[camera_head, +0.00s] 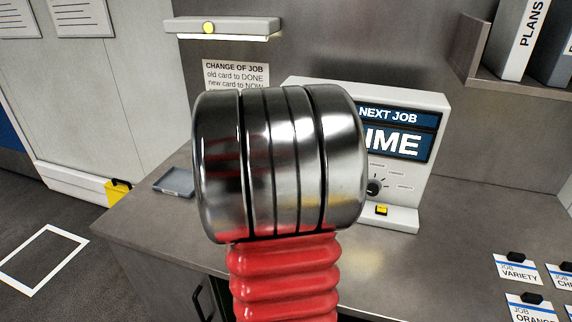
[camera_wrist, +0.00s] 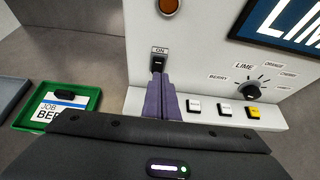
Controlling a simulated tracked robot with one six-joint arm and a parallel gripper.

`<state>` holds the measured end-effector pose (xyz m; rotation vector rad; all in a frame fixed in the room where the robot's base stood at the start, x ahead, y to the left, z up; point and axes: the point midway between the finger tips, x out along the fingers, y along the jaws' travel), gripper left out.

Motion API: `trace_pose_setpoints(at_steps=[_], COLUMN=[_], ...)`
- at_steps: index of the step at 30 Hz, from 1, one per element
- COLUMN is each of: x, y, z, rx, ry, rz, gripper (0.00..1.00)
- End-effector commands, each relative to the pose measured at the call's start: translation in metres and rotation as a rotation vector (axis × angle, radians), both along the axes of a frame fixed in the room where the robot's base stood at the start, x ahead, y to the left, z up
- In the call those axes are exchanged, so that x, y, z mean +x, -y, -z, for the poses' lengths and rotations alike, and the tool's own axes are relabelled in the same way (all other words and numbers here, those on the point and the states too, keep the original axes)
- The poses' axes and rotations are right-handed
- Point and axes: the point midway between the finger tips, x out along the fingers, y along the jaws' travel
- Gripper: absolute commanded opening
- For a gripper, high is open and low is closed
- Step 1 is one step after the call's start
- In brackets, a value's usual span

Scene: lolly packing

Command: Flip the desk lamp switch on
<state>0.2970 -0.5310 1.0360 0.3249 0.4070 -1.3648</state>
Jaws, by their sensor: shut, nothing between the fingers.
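A pale lamp bar (camera_head: 222,28) with a round yellow knob or light (camera_head: 208,28) is fixed to the back wall at upper left in the head view; its underside edge looks bright. In the wrist view a small black switch (camera_wrist: 157,64) sits under an ON label on the pale machine panel; I cannot tell whether it belongs to the lamp. My gripper (camera_wrist: 164,88) is shut and empty, its purple fingertips just below the switch, touching or nearly so. My arm hides the gripper and this switch in the head view.
The pale machine (camera_head: 431,151) shows NEXT JOB and a partly hidden LIME. Beside my fingers are white buttons (camera_wrist: 195,106), a yellow button (camera_wrist: 253,112) and a dial (camera_wrist: 256,88). A green tray (camera_wrist: 92,99) holds a job card at left. Job cards (camera_head: 519,270) lie at right.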

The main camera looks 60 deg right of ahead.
Motion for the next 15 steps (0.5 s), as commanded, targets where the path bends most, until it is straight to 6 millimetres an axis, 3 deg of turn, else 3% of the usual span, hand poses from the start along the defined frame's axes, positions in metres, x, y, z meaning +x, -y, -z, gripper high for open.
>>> trace_pose_setpoints(at_steps=[15], x=[-0.008], y=[-0.041], z=[-0.041], rx=[-0.001], ry=[0.002], rz=[-0.001], gripper=[0.00])
